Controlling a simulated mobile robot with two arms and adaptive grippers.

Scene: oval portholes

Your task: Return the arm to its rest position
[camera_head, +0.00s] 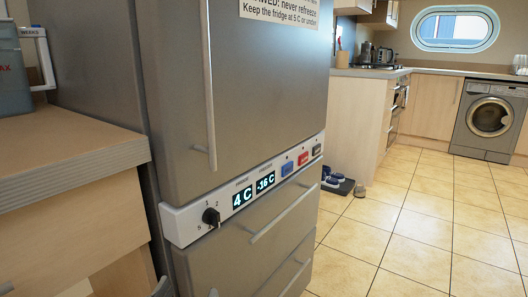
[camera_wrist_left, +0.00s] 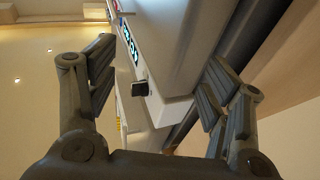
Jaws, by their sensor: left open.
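My left gripper (camera_wrist_left: 158,85) is open, with its two fingers wide apart at the left and right of the left wrist view. Nothing is held between them. Beyond the fingers is the fridge's pale control strip, with the black knob (camera_wrist_left: 140,88) showing in the gap, apart from both fingers. In the head view the knob (camera_head: 211,216) sits at the left end of the strip. Small grey parts at the bottom edge there are probably my left gripper, mostly out of frame. My right gripper is in neither view.
The grey fridge (camera_head: 255,90) stands close in front, doors and drawers shut. A wooden counter (camera_head: 60,150) is at the left, its edge near the fridge. Shoes on a dark mat (camera_head: 338,184) lie beyond the fridge. Tiled floor (camera_head: 420,230) at the right is clear.

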